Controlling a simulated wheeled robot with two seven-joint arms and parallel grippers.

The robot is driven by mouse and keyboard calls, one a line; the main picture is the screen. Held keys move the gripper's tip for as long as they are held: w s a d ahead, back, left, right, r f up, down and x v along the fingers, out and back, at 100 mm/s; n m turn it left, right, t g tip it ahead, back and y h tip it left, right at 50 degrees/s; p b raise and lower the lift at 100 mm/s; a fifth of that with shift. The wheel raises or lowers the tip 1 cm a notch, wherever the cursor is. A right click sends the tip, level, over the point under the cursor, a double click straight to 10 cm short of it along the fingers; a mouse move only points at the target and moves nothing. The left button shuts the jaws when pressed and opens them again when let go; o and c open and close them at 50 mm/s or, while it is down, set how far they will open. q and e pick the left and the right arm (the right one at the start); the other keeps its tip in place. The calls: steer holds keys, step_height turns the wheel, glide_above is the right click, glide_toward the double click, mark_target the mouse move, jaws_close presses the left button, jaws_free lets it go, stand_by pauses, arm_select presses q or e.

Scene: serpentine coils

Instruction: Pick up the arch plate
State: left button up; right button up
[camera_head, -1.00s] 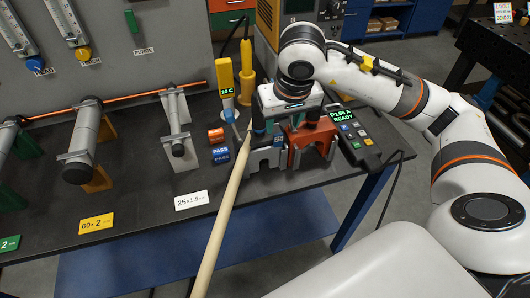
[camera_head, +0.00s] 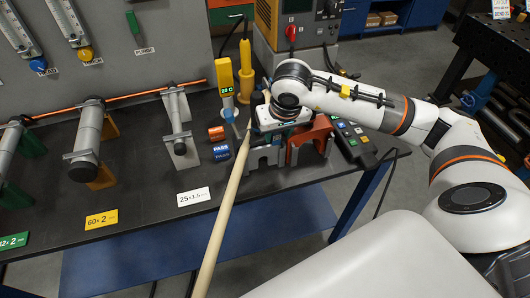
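Arch-shaped pieces stand near the right end of the dark bench, a red-orange one (camera_head: 314,133) and a grey one (camera_head: 258,158) in front and to its left. I cannot tell which of them is the arch plate. My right gripper (camera_head: 276,134) reaches in from the right and points down at these arches, close over the grey one and left of the red one. Its fingertips are small and partly hidden, so I cannot tell whether it touches or holds anything. My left gripper is not in view.
A long tan rod (camera_head: 227,212) crosses from the bottom edge up to my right gripper. A handheld meter (camera_head: 354,143) lies right of the arches. A yellow probe (camera_head: 226,78) and orange and blue blocks (camera_head: 220,152) stand left. The bench (camera_head: 140,205) front is mostly clear.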

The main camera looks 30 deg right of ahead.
steer(key=shift+s+a+f, duration=0.2)
steer(key=shift+a+f, duration=0.05)
steer(key=shift+f, duration=0.25)
jaws_close()
steer(key=shift+r, duration=0.1)
